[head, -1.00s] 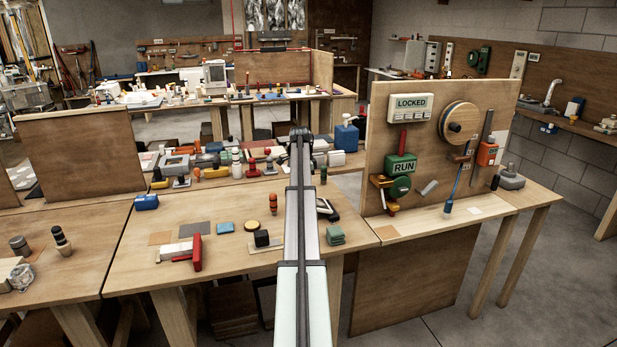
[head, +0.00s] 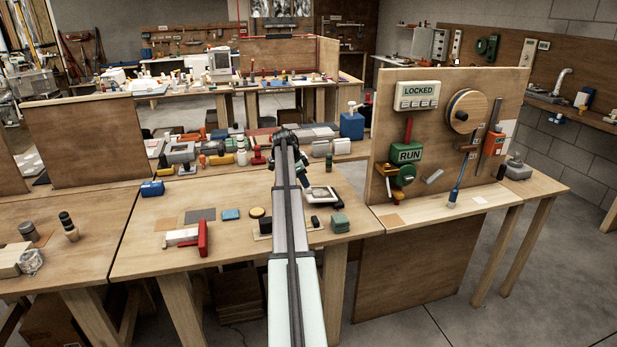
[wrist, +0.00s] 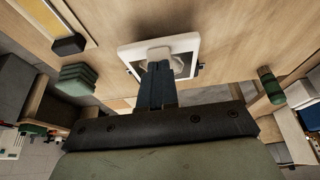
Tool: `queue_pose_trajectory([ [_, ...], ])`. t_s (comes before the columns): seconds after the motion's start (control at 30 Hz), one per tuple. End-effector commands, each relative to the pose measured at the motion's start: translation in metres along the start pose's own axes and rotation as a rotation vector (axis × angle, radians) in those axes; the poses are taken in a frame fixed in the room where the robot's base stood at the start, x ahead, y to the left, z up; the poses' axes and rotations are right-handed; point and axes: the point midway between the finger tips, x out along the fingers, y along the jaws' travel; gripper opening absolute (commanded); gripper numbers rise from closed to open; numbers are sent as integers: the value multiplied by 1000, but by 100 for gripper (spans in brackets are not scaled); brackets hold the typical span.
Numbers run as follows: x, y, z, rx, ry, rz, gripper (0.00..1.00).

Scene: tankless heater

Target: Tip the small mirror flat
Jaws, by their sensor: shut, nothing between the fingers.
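The small mirror (head: 320,193) has a white square frame and a grey face. It is on the wooden table, just right of my arm's far end in the head view. In the wrist view the mirror (wrist: 129,52) is straight ahead of my fingers. My gripper (wrist: 158,66) is shut and empty, and its dark fingertips overlap the lower middle of the mirror. I cannot tell whether they touch it. My gripper also shows in the head view (head: 305,181), small and partly hidden by my arm. The mirror's exact tilt is unclear, and its lower middle is hidden by the fingers.
A green block stack (head: 340,223) and a small black block (head: 315,221) are on the table nearer than the mirror. A green cylinder (wrist: 270,84) is right of it in the wrist view. An upright board (head: 440,130) with controls stands to the right.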

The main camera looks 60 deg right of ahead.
Motion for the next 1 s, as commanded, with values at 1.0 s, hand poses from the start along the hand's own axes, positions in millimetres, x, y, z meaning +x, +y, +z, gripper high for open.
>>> queue_pose_trajectory([
  [1.0, -51, -1, 0, 0, 8, -4, 0],
])
